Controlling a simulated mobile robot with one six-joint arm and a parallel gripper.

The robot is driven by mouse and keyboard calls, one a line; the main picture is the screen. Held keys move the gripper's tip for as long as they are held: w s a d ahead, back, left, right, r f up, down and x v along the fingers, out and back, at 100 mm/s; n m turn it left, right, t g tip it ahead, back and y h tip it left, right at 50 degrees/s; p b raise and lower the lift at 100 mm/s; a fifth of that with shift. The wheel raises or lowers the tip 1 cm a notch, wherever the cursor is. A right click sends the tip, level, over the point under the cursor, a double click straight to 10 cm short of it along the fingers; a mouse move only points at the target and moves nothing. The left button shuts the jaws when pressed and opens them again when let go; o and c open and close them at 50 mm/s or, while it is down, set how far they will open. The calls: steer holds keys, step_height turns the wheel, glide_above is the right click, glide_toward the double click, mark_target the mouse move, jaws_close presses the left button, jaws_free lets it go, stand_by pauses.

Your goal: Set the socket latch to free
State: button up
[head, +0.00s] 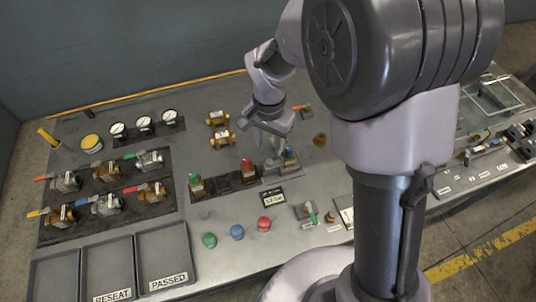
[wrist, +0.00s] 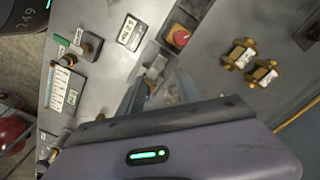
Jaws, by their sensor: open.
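My gripper (head: 277,148) is open and points down over the grey socket plate (head: 270,181), at the right end of a dark strip. In the wrist view its two fingers (wrist: 160,90) stand apart on either side of small dark fittings (wrist: 151,73). A blue-topped fitting (head: 290,154) stands beside the fingers in the head view. The latch is too small and too covered by the fingers to tell its setting. I cannot tell whether the fingers touch anything.
A red knob (head: 247,166) and a green-topped fitting (head: 195,183) stand left on the strip. A small display (head: 272,197) lies in front. Brass valves (head: 222,138) stand behind. Green, blue and red buttons (head: 237,232) line the front. Empty trays (head: 163,257) are front left.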

mark_target(269, 161)
step_height(269, 161, down, 7)
steer(key=shift+f+b, duration=0.15)
steer(key=shift+b, duration=0.75)
steer(key=shift+c, duration=0.4)
jaws_close()
